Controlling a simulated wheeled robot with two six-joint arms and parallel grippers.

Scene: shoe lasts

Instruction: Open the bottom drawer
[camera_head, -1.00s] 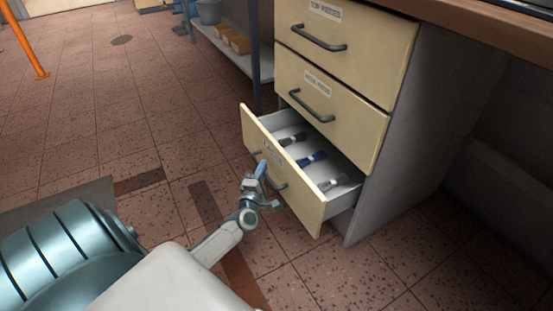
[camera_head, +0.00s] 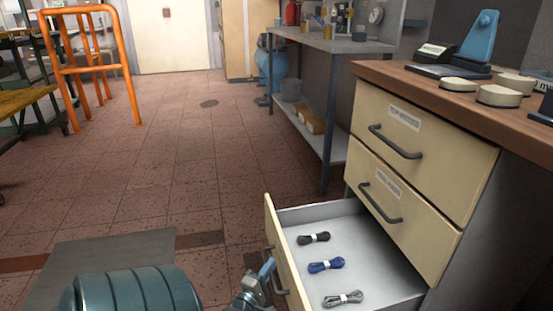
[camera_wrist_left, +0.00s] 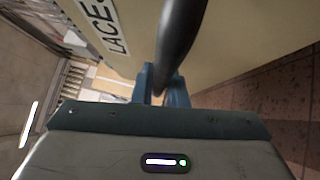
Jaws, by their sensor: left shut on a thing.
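The bottom drawer (camera_head: 285,268) of the cream cabinet is pulled well out. Black, blue and grey bundles of laces lie on its light grey floor. My left gripper (camera_head: 267,271) is at the drawer's front, low in the head view. In the left wrist view the blue fingers (camera_wrist_left: 163,88) are shut on the dark bar handle (camera_wrist_left: 180,38). A white label (camera_wrist_left: 108,27) with "LACES" shows on the drawer front there. My right gripper is in neither view.
Two upper drawers (camera_head: 421,147) are closed, under a wooden worktop (camera_head: 470,100) with several objects on it. A grey shelf bench (camera_head: 330,140) stands behind. An orange rail (camera_head: 130,70) is at the far left. The tiled floor (camera_head: 150,190) left of the drawer is open.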

